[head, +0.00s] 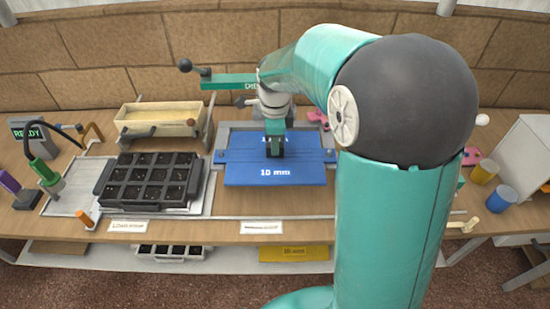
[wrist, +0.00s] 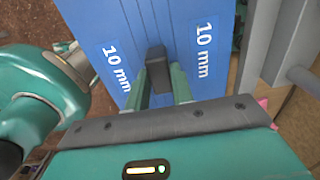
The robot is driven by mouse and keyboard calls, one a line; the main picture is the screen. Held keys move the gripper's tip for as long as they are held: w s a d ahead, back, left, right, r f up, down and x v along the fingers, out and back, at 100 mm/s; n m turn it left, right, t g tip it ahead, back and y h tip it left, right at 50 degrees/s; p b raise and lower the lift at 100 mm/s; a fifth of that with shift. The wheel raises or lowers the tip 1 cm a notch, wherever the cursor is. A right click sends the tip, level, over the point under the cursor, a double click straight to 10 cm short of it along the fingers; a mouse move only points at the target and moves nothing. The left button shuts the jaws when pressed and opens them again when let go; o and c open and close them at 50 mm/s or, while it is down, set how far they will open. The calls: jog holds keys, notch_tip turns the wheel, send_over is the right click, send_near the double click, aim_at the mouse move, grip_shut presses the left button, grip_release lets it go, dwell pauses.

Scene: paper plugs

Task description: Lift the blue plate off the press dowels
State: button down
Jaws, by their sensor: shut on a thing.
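The blue plate (head: 240,172), marked "10 mm", lies flat in the head view over the grey press bed (head: 225,131). In the wrist view the blue plate (wrist: 130,30) fills the upper middle, with a "10 mm" label on each side of a dark knob (wrist: 158,68). My gripper (head: 274,152) is above the plate's middle. Its green fingers (wrist: 162,85) are shut on the dark knob from both sides. Whether the plate still rests on the bed or is raised a little, I cannot tell. The dowels cannot be made out clearly.
A black tray with several square cells (head: 150,180) stands left of the plate. A wooden box (head: 158,118) is behind it. A green lever with a dark ball (head: 228,81) reaches over the back of the press. Yellow and blue cups (head: 501,198) stand at the right.

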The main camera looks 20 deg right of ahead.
jog(key=shift+r, duration=0.9)
dwell(0.8)
jog(key=shift+r, duration=0.7)
jog(key=shift+r, duration=0.65)
jog(key=shift+r, duration=1.5)
